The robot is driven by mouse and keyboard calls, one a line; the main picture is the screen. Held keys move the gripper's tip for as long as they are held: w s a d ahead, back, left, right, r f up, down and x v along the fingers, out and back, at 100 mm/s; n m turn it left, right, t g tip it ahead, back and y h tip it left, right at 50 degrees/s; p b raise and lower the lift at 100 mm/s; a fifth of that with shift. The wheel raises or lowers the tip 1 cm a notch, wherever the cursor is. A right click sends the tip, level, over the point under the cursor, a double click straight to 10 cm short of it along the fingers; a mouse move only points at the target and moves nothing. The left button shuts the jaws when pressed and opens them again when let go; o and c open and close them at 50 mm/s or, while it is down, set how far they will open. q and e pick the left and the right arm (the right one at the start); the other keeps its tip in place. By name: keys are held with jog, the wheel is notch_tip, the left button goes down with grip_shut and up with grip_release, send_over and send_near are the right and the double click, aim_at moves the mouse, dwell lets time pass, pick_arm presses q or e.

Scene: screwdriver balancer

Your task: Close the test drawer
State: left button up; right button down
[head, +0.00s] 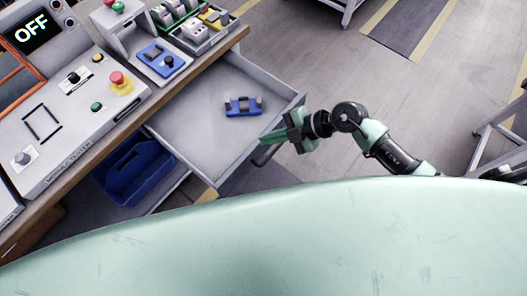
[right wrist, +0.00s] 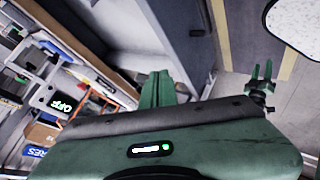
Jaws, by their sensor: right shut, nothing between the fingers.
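The test drawer (head: 190,125) is a grey, shallow drawer pulled out from under the workbench in the head view. A blue and black part (head: 243,106) lies inside it. A dark bar handle (head: 264,157) shows at its front. My right gripper (head: 268,137) is shut and empty at the drawer's front edge, near the handle; I cannot tell whether it touches. Its green fingers (right wrist: 158,90) also show in the right wrist view. My left gripper (right wrist: 262,74) is outside the head view; in the right wrist view its green fingers look apart and empty.
The workbench (head: 130,122) carries a control panel with a red button (head: 117,79), an OFF display (head: 32,33) and small fixtures. A blue bin (head: 135,170) sits below the bench top, left of the drawer. Open floor (head: 300,60) lies beyond the drawer.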

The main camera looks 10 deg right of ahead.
jog(key=s+d+f+g+h, duration=0.1)
jog(key=d+f+h, duration=0.1)
jog(key=d, duration=0.2)
send_near(254, 160)
jog(key=shift+n+h, duration=0.3)
jog(key=x, duration=0.4)
jog(key=shift+a+p, duration=0.35)
jog(key=shift+a, duration=0.1)
jog(key=shift+g, duration=0.3)
jog(key=shift+r, duration=0.1)
